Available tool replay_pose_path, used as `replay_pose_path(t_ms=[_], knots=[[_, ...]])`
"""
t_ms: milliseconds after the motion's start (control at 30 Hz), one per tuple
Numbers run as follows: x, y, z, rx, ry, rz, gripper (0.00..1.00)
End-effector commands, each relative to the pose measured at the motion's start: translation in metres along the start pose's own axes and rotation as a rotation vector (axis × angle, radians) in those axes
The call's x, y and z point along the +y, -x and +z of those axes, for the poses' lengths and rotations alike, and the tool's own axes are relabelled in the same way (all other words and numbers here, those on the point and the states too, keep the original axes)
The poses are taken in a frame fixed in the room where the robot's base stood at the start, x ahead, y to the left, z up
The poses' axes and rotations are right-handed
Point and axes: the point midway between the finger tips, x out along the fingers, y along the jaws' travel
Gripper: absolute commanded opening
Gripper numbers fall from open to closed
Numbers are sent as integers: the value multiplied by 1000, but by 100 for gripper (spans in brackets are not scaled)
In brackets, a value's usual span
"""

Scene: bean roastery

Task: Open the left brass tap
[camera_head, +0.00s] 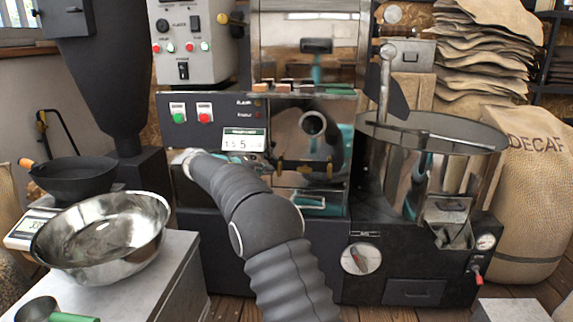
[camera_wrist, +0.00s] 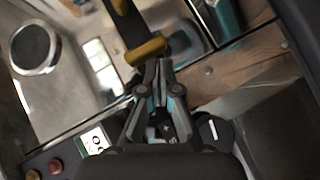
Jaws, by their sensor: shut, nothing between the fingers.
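In the head view a left brass tap (camera_head: 281,165) sits on the front of the roasting machine, below the round sight glass. A second brass piece (camera_head: 329,170) sits to its right. In the wrist view a rounded brass end (camera_wrist: 147,50) on a dark bar lies just beyond my gripper's tips; I cannot tell whether they touch. My gripper (camera_wrist: 159,65) is shut and empty, its fingertips together. In the head view my arm hides the lower left of the machine, and I cannot make out the gripper there.
The machine's front carries a digital display (camera_head: 243,140), a green and a red button (camera_head: 204,113) and the sight glass (camera_head: 313,123). A steel bowl (camera_head: 105,235) stands on a table at left. A round cooling drum (camera_head: 440,140) stands at right, near a burlap sack (camera_head: 525,190).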

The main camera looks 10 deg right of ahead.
Motion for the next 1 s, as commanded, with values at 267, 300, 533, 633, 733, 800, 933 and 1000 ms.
replay_pose_path(t_ms=[267,300,533,633,733,800,933,1000], knots=[[17,-1,0,-4,-247,-241,0],[19,-1,-1,-2,-284,-275,0],[29,-6,2,-6,-473,-459,0],[35,-12,6,-11,-551,-529,0],[39,-15,8,-13,-624,-597,0],[41,-16,9,-12,-670,-644,0],[42,-13,9,-7,-747,-728,0],[41,-9,8,-4,-784,-773,0]])
